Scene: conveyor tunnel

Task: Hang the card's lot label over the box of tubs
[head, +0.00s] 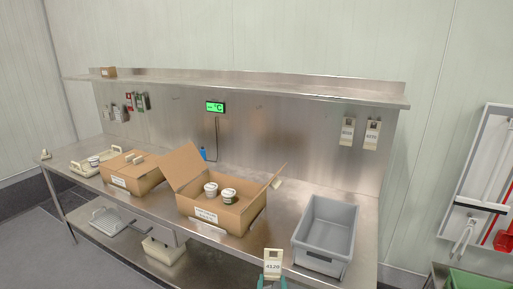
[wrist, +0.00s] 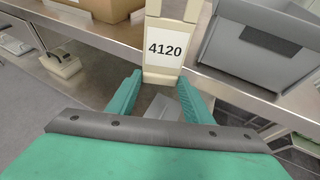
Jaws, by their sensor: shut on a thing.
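My gripper (head: 272,284) is shut on a cream lot label (head: 273,262) that reads 4120. The label stands upright from my green fingers (wrist: 158,98) in the wrist view, its number panel (wrist: 164,48) facing me. It is in front of the bench's front edge, right of and nearer than the box of tubs. That open cardboard box (head: 238,219) stands on the bench with its flaps up. Two white tubs with dark bands (head: 211,189) (head: 229,196) show in it. A white card (head: 205,215) is on its front; its print is too small to read.
A grey bin (head: 323,262) stands right of the box. Another cardboard box (head: 137,177) and a tray (head: 76,170) are at the left. Two more labels (head: 347,131) (head: 371,134) hang on the back panel under a long shelf (head: 240,84). Bare bench lies between box and bin.

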